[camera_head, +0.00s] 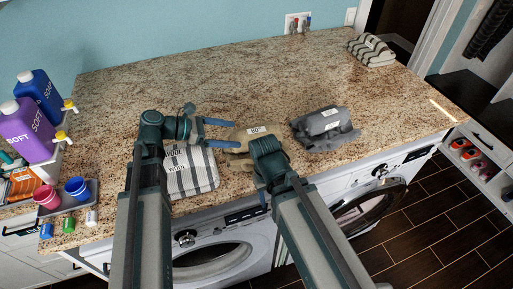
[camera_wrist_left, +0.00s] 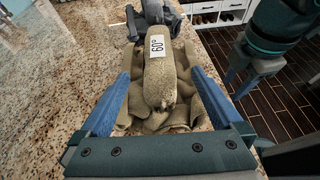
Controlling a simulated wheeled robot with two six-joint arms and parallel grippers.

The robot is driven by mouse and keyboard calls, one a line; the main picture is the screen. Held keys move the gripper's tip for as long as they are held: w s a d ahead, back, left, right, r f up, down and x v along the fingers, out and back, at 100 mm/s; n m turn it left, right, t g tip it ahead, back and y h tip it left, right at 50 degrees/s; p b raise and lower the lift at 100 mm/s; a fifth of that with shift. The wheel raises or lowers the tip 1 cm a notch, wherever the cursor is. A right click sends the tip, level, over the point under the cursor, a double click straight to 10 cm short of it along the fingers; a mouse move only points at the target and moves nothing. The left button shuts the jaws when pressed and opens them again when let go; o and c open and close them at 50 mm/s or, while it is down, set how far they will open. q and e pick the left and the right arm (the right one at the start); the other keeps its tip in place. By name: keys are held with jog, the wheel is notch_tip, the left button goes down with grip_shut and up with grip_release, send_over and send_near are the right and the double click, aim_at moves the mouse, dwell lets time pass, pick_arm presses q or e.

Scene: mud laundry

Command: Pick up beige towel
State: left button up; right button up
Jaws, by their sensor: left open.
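The beige towel (camera_head: 240,136) lies folded or rolled on the granite counter, with a white "60°" label on top. In the left wrist view the towel (camera_wrist_left: 160,80) lies ahead, its near end between my fingers' lines. My left gripper (camera_head: 235,134) is open at the towel's left side, its blue fingers pointing at it. In the left wrist view my left gripper (camera_wrist_left: 160,82) has a finger on either side of the towel, with nothing clamped. My right gripper (camera_head: 264,198) hangs at the counter's front edge. It also shows in the left wrist view (camera_wrist_left: 241,80); its opening is unclear. My right arm hides part of the towel.
A grey towel (camera_head: 325,128) lies just right of the beige one. A striped "WOOL" towel (camera_head: 190,172) lies to the left, under my left arm. Another striped towel (camera_head: 371,50) is at the back right. Bottles (camera_head: 27,133) and cups stand at left.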

aim_at(238, 134)
pick_arm(q)
jog(key=shift+b+x, duration=0.35)
jog(key=shift+x, duration=1.2)
jog(key=shift+d, duration=0.1)
jog(key=b+x, duration=0.1)
jog(key=x, duration=0.4)
jog(key=shift+w+d+r+b, duration=0.1)
jog(key=shift+w+r+b, duration=0.1)
jog(key=shift+b, duration=0.15)
jog(key=shift+s, duration=0.1)
jog(key=shift+c, duration=0.3)
grip_shut()
